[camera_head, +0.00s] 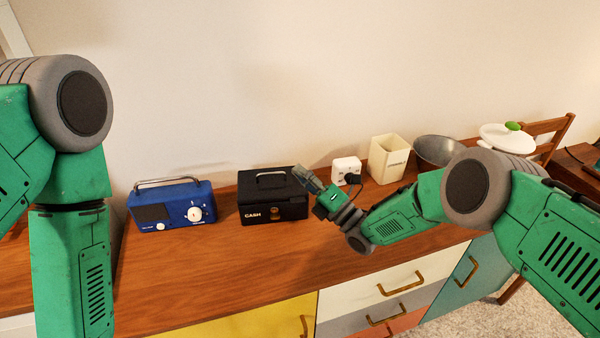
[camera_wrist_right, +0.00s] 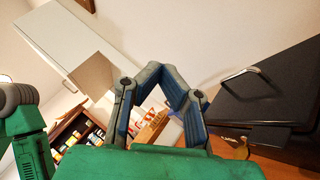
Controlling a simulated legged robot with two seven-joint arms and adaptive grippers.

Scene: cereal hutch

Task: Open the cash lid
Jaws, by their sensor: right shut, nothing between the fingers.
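The black cash box (camera_head: 262,213) sits on the wooden counter in the head view, with "CASH" lettering and a brass-coloured latch on its front. Its lid (camera_head: 250,190) is down and has a metal handle on top. My right gripper (camera_head: 305,178) is at the box's upper right corner, shut and empty; whether it touches the box is unclear. In the right wrist view the fingertips (camera_wrist_right: 160,70) meet, and the box (camera_wrist_right: 270,100) with its handle is to their right. My left arm shows at the left of the head view, but its gripper is out of frame.
A blue radio (camera_head: 172,205) stands left of the box. A white plug block (camera_head: 346,170), a cream container (camera_head: 387,158), a metal bowl (camera_head: 436,150) and a white lidded pot (camera_head: 506,138) stand to the right. The counter front (camera_head: 215,262) is clear.

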